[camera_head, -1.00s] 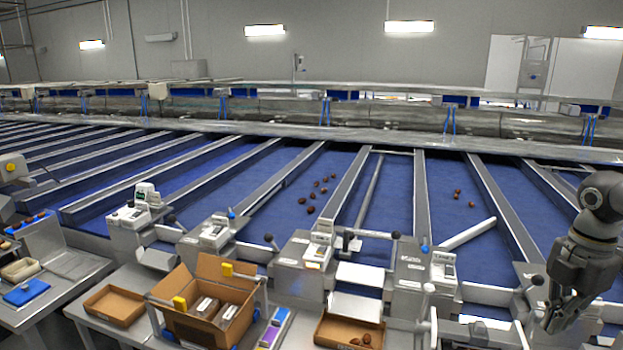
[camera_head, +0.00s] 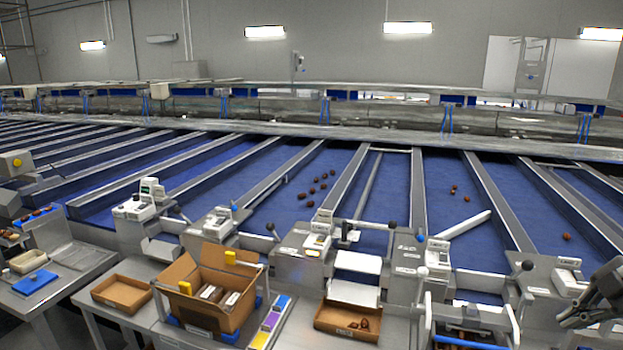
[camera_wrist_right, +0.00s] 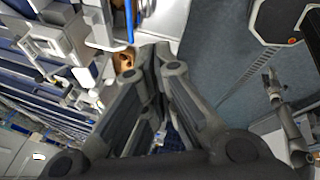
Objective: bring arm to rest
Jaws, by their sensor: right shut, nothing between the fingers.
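My right gripper (camera_head: 566,318) is at the lower right edge of the head view, with little of the arm showing. It is beside the grey machine station at the right end and holds nothing. In the right wrist view the two dark fingers (camera_wrist_right: 160,50) are close together at the tips, with nothing between them. My left gripper is in neither view.
A cardboard tray with a few dates (camera_head: 320,322), an open carton (camera_head: 240,318) and an empty cardboard tray (camera_head: 143,303) stand on the front benches. Dates (camera_head: 316,187) lie on the blue lanes between metal rails. Grey stations line the lanes' near ends.

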